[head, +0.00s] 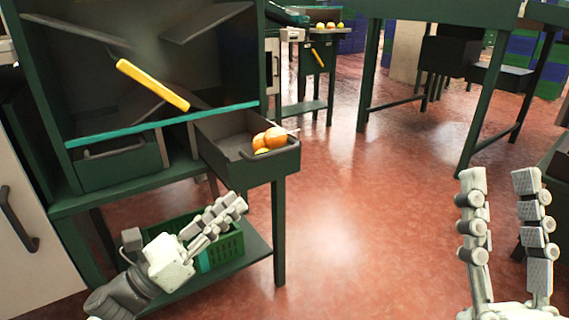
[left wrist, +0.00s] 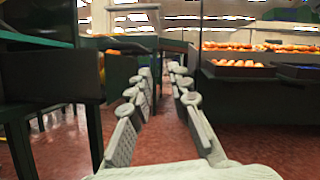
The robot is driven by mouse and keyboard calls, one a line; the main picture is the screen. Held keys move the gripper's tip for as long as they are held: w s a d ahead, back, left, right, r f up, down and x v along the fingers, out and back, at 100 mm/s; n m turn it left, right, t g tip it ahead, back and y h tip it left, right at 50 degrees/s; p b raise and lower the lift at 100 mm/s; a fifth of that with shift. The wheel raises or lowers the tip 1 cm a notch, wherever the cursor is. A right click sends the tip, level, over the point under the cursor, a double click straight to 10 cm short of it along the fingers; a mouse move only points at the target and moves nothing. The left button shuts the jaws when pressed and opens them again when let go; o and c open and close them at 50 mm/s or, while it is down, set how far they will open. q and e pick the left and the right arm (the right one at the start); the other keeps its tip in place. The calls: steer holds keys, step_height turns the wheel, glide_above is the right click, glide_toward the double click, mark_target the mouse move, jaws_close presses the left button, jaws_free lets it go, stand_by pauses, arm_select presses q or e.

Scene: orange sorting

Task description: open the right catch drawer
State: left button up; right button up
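The right catch drawer (head: 265,168) is a dark green tray pulled well out of the cabinet. Several oranges (head: 275,137) and a smaller yellow-green fruit (head: 262,151) lie in it. My left gripper (head: 240,202) is below and in front of the drawer, apart from it. In the left wrist view its fingers (left wrist: 160,72) stand apart with nothing between them. My right gripper (head: 500,176) is open and empty at the lower right, far from the drawer.
The left drawer (head: 118,165) sits in the cabinet, with a bar handle. A green crate (head: 228,250) stands on the lower shelf (head: 255,262) behind my left gripper. A yellow bar (head: 152,84) slants across the cabinet. Open red floor (head: 360,220) lies to the right.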

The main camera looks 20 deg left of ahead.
stand_by(0.4)
arm_select(q)
steer(key=shift+s, duration=0.1)
steer(key=v, duration=1.2)
